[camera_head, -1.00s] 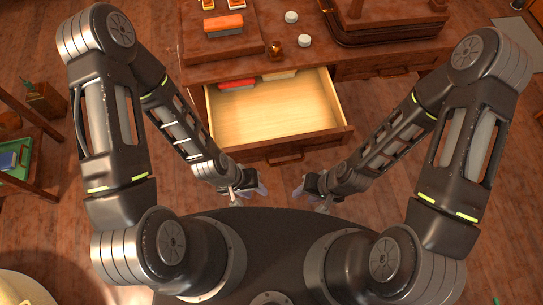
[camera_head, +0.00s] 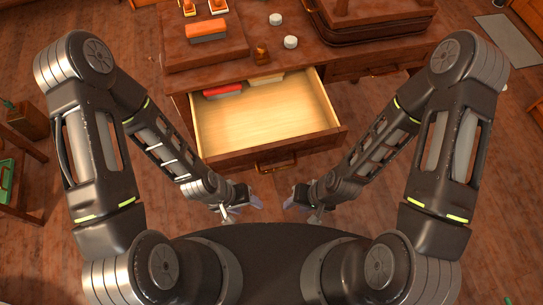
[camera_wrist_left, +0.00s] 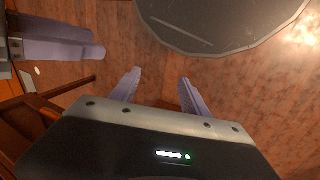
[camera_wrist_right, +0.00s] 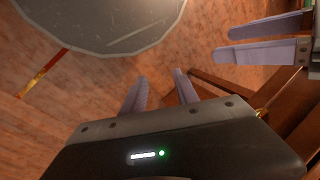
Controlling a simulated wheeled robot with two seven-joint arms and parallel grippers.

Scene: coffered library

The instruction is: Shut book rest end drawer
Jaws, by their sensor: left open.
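The open drawer (camera_head: 262,118) juts out from the front of the wooden desk (camera_head: 362,62), with its pale inside showing. Its front panel carries a handle (camera_head: 276,166). A red item (camera_head: 222,91) and a beige item lie at its back left. My left gripper (camera_head: 258,202) is just in front of the drawer front, low in the head view, apart from it. Its two fingers (camera_wrist_left: 156,86) are spread and empty in the left wrist view. My right gripper (camera_head: 291,203) faces it across a small gap. Its fingers (camera_wrist_right: 160,86) are spread and empty in the right wrist view.
On the desk top are a raised block with an orange-and-grey item (camera_head: 207,31), a small brown knob-like object (camera_head: 261,55), two white round pieces (camera_head: 290,42) and a dark tray (camera_head: 370,30). A shelf stand (camera_head: 20,170) is at far left. Floor right of the drawer is clear.

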